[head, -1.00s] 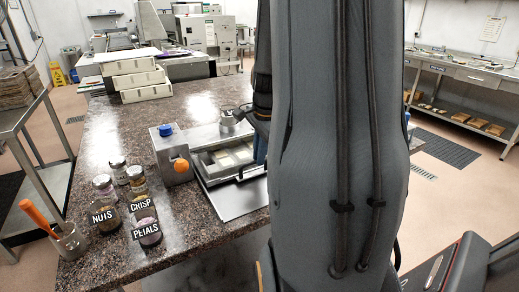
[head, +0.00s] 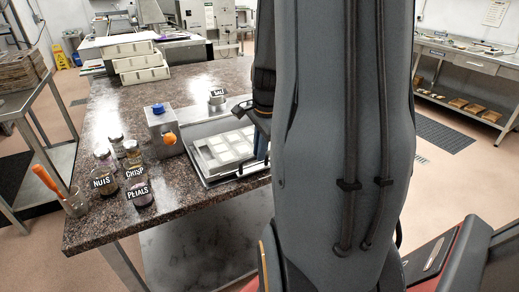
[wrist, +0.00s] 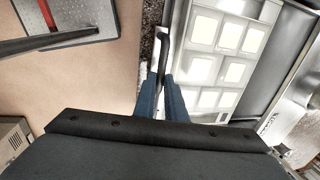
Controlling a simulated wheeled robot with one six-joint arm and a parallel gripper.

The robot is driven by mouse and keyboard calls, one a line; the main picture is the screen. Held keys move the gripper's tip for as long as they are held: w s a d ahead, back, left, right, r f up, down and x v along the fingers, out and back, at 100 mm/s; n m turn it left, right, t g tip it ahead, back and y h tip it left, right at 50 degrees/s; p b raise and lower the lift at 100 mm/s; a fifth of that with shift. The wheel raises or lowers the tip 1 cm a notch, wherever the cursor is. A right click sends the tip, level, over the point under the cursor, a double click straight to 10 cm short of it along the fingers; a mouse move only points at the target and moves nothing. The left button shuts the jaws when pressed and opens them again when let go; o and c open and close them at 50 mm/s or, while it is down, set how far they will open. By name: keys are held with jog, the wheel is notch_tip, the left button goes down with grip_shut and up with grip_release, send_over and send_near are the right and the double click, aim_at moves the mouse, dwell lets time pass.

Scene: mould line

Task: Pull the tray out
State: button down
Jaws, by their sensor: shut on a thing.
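The tray (head: 206,160) is a pale mould with several square, light-filled cells. It lies on the metal bed of the machine on the counter, and its cells show clear of the housing. The tray also fills the upper right of the wrist view (wrist: 212,64). A dark handle bar (wrist: 165,45) runs along its near edge. My gripper (wrist: 163,80) has its two blue fingers closed around this handle. In the head view one blue finger shows beside my arm, which hides the tray's right end and the grip itself.
A control box (head: 160,132) with a blue knob and an orange button stands left of the bed. Labelled jars, including petals (head: 142,197), stand at the counter's front left. A salt pot (head: 217,100) stands behind the tray. White stacked boxes (head: 138,62) are farther back.

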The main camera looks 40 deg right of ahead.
jog(key=shift+s, duration=0.2)
jog(key=c, duration=1.8)
grip_release()
jog(key=shift+s, duration=0.15)
jog(key=shift+r, duration=0.2)
jog(key=r, duration=0.2)
jog(key=s+r, duration=0.1)
jog(key=r, duration=0.2)
jog(key=r+b, duration=0.1)
jog(key=r, duration=0.1)
jog(key=shift+s+a+r, duration=0.15)
jog(key=shift+a, duration=0.05)
